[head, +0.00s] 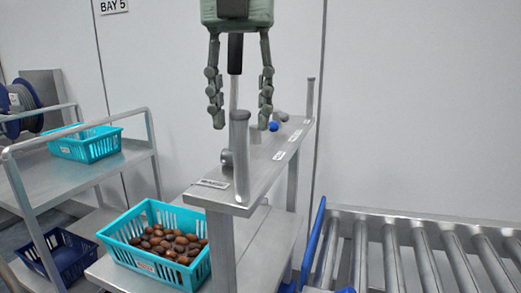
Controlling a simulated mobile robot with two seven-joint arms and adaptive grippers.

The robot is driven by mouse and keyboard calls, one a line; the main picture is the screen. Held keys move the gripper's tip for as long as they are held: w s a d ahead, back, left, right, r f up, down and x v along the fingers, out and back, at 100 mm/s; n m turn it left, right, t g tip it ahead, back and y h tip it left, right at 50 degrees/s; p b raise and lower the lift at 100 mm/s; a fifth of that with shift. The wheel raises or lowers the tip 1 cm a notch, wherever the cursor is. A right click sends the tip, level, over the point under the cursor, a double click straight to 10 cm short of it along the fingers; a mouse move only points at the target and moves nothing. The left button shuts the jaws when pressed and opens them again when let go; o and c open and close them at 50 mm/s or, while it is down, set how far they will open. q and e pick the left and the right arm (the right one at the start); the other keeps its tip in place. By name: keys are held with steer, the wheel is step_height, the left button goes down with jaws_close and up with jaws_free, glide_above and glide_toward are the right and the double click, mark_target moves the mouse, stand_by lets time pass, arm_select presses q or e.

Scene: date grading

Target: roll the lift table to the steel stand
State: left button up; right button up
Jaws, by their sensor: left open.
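My left gripper (240,122) hangs down from the top of the head view, green, with its two jointed fingers spread and nothing held between them. A steel stand (262,165) with a narrow labelled top shelf and upright posts is below it. The near post's top shows between the fingertips; I cannot tell whether they touch it. A teal basket (133,262) of brown dates (172,243) sits on a lower steel surface beside the stand. No piece is clearly recognisable as the lift table. My right gripper is out of view.
A steel cart (100,166) with tube rails stands at left, carrying a teal basket (88,148) on top and a dark blue basket (65,256) lower down. A cable reel (22,105) is behind it. A roller conveyor (420,215) with a blue side rail fills the right.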

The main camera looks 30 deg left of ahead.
arm_select(q)
glide_above(242, 199)
steer(key=f, duration=0.5)
steer(key=w+f, duration=0.1)
steer(key=f, duration=0.1)
steer(key=shift+a+f, duration=0.3)
steer(key=shift+f, duration=0.1)
steer(key=shift+c, duration=0.3)
jaws_close()
